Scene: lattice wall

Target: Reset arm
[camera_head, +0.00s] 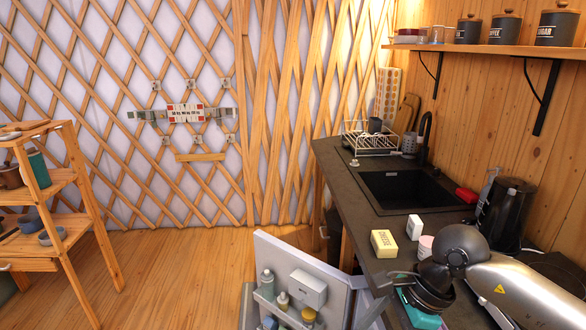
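My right arm comes in from the lower right, with a silver link and a dark rounded joint. Its dark wrist and gripper (432,290) are low over the near part of the counter (350,190). The fingers are not clear, so I cannot tell whether they are open or hold anything. A teal item (418,312) shows just below the wrist, partly covered by it. My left arm and gripper are not in view.
A cheese box (384,244), a white block (415,227) and a black kettle (506,214) stand close to my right arm. The sink (405,191) lies beyond. An open door with bottles (298,290) juts out left of the counter. Wooden shelves (72,215) stand left; the floor (180,275) between is clear.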

